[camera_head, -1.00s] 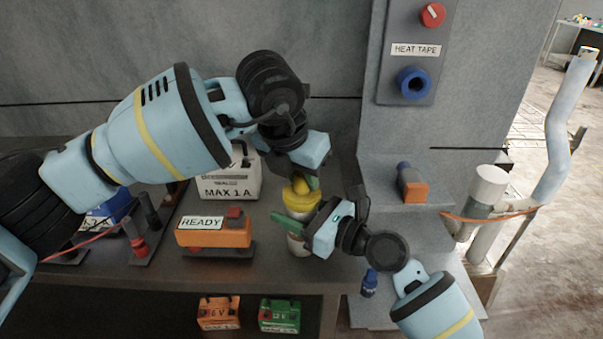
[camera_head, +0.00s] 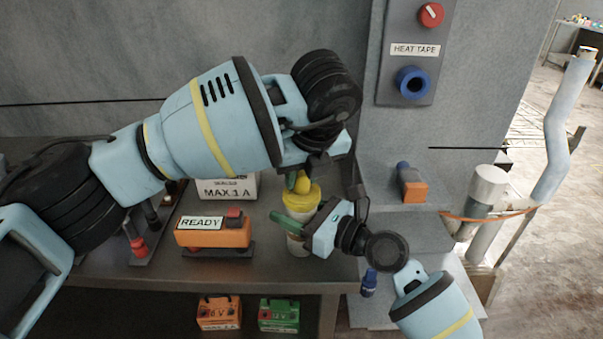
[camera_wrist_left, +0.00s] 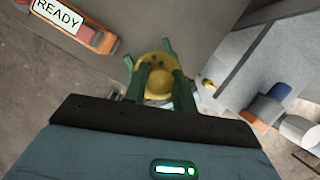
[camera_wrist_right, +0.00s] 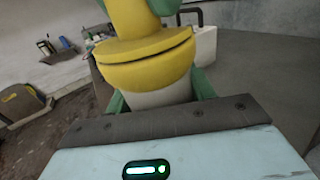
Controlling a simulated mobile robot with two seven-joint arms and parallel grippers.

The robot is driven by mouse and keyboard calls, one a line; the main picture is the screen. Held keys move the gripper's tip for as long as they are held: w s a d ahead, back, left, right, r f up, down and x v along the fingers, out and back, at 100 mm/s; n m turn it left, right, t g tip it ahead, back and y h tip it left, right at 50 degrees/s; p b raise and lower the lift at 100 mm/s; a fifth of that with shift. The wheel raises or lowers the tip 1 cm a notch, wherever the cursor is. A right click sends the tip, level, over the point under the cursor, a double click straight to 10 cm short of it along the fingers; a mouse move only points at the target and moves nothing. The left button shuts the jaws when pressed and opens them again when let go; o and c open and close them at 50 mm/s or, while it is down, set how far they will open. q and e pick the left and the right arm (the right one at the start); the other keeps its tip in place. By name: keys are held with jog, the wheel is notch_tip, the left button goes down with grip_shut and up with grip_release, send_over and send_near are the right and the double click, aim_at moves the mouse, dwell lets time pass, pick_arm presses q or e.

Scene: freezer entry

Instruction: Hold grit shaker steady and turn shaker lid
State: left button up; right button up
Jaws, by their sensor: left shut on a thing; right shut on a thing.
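The grit shaker has a pale body (camera_head: 297,243) and a yellow lid (camera_head: 299,203) with a knob on top. It stands upright near the right end of the grey bench. My right gripper (camera_head: 293,222) is shut around the body below the lid; its green fingers show on both sides in the right wrist view (camera_wrist_right: 160,97). My left gripper (camera_wrist_left: 160,80) is above, shut on the lid's yellow knob. In the head view my left wrist partly hides that grip. A dark seam runs along the yellow lid (camera_wrist_right: 148,65) in the right wrist view.
An orange box marked READY (camera_head: 215,233) stands left of the shaker. A white MAX 1 A box (camera_head: 228,188) is behind my left arm. Orange (camera_head: 218,312) and green (camera_head: 279,314) batteries sit on the lower shelf. A heat tape panel (camera_head: 412,50) is at right.

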aim_at(302, 172)
pick_arm(q)
jog(key=n+y, duration=0.1)
jog(key=n, duration=0.1)
jog(key=n+g, duration=0.1)
jog(key=n, duration=0.2)
jog(key=shift+n+y, duration=0.3)
jog(key=shift+y, duration=0.1)
jog(key=n+g, duration=0.1)
jog(key=n, duration=0.1)
jog(key=n+g, duration=0.1)
jog(key=n, duration=0.1)
jog(key=shift+n+y, duration=0.4)
jog(key=shift+n, duration=0.3)
jog(key=o, duration=1)
jog(key=shift+r, duration=0.1)
notch_tip(302, 172, up, 10)
jog(key=shift+f, duration=0.1)
